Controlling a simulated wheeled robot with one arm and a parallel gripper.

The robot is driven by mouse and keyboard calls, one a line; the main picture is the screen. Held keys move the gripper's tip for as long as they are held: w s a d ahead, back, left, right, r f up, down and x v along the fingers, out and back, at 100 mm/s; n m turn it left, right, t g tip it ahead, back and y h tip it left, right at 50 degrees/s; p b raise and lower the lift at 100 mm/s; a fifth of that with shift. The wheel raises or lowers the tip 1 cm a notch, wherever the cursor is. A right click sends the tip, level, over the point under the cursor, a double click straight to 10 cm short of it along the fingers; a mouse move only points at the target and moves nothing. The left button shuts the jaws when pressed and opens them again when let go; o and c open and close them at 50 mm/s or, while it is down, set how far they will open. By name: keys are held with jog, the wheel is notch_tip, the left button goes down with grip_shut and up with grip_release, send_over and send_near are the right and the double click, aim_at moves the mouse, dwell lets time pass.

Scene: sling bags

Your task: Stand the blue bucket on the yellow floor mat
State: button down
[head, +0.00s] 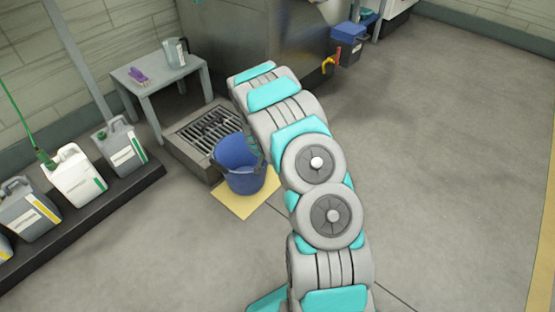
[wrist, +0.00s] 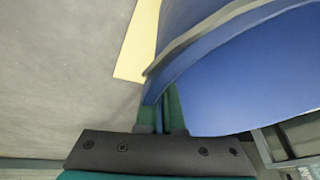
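The blue bucket (head: 238,173) is over the yellow floor mat (head: 240,206) in the head view, hiding the mat's back part. It looks close to upright. I cannot tell whether its base touches the mat. In the wrist view the bucket (wrist: 255,75) fills the right side, and a strip of the mat (wrist: 138,42) shows beyond it. My gripper (wrist: 160,108) has its green fingers close together on either side of a blue strip at the bucket's rim. In the head view my gripper is mostly hidden behind my arm, at the bucket's right side.
A floor drain grate (head: 207,128) on a raised kerb lies just behind the bucket. A small grey table (head: 160,75) holds a jug (head: 176,52) and a purple brush (head: 138,75). Several canisters stand on a dark rack (head: 85,222) at left. The floor at right is clear.

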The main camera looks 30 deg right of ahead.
jog(key=w+d+f, duration=0.2)
jog(key=d+f, duration=0.2)
jog(key=d, duration=0.3)
jog(key=shift+w+d+b, duration=0.2)
jog(key=shift+d+b, duration=0.05)
jog(key=shift+b, duration=0.1)
jog(key=shift+f, duration=0.15)
jog(key=shift+f, duration=0.15)
jog(key=c, duration=1)
grip_release()
jog(key=shift+c, duration=0.2)
